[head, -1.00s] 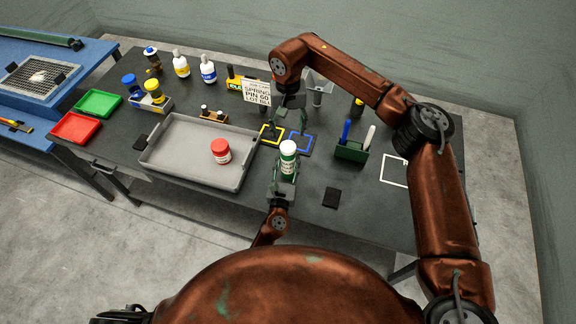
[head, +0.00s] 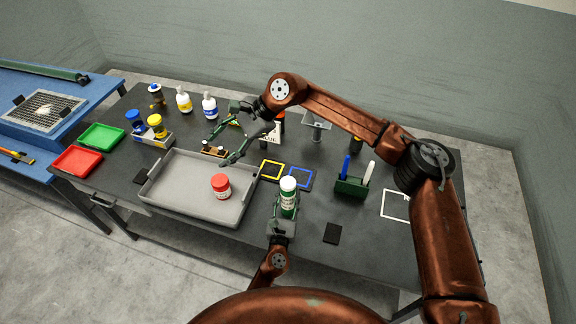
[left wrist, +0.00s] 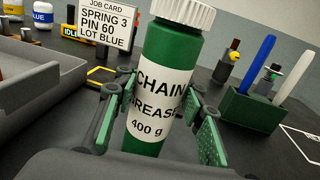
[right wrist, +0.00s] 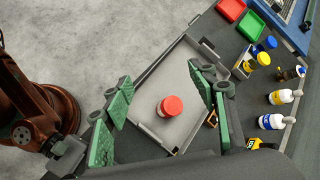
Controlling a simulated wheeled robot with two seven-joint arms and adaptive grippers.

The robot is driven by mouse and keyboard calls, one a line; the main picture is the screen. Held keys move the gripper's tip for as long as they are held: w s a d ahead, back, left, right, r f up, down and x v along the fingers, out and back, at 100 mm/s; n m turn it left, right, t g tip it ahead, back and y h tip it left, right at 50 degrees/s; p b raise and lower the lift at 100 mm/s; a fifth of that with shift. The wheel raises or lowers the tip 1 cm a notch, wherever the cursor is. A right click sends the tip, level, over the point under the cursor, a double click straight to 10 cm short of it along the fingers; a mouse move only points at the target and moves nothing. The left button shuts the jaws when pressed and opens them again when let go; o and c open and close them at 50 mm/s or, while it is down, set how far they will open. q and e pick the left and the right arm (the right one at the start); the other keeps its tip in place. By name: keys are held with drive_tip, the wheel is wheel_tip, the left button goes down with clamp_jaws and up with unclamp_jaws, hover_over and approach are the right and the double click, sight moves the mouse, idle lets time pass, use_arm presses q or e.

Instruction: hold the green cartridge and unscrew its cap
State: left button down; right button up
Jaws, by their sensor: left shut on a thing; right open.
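My left gripper (left wrist: 158,118) is shut around the cartridge body from the near side. My right gripper (head: 219,144) is open and empty, above the back right part of the grey tray. In the right wrist view a red-capped jar (right wrist: 170,106) shows between and beyond its fingers (right wrist: 160,115), apart from them.
The grey tray (head: 165,198) holds the red-capped jar. Yellow and blue outlined squares (head: 301,177) lie behind the cartridge. A green pen holder (head: 351,188) and a black pad (head: 332,232) are to its right. Bottles (head: 184,104) stand at the back left.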

drive_tip(key=w+a+r+m+t+y, duration=0.1)
drive_tip(key=w+a+r+m+y, duration=0.15)
drive_tip(key=r+m, duration=0.45)
drive_tip(key=w+a+r+m+t+y, duration=0.1)
drive_tip(key=w+r+m+t+y, duration=0.15)
drive_tip(key=r+m, duration=0.35)
drive_tip(key=w+a+r+m+t+y, duration=0.1)
drive_tip(key=w+a+r+m+y, duration=0.15)
drive_tip(key=r+m, duration=0.45)
drive_tip(key=w+d+m+t+h, duration=0.1)
drive_tip(key=w+d+m+t, duration=0.3)
drive_tip(key=m, duration=0.5)
drive_tip(key=w+d+f+m+t+h, duration=0.1)
drive_tip(key=w+m+t+h, duration=0.1)
drive_tip(key=w+m, duration=0.5)
drive_tip(key=w+d+m+t+h, duration=0.1)
drive_tip(key=w+d+m+t, duration=0.2)
drive_tip(key=m, duration=0.8)
drive_tip(key=m+g+h, duration=1.3)
drive_tip(key=m, duration=1.5)
hover_over(288, 182)
drive_tip(key=shift+t, duration=0.25)
wheel_tip(288, 182, down, 31)
drive_tip(key=shift+w+r, duration=0.1)
drive_tip(key=shift+f, duration=0.3)
wheel_tip(288, 182, down, 7)
drive_tip(key=shift+f, duration=0.15)
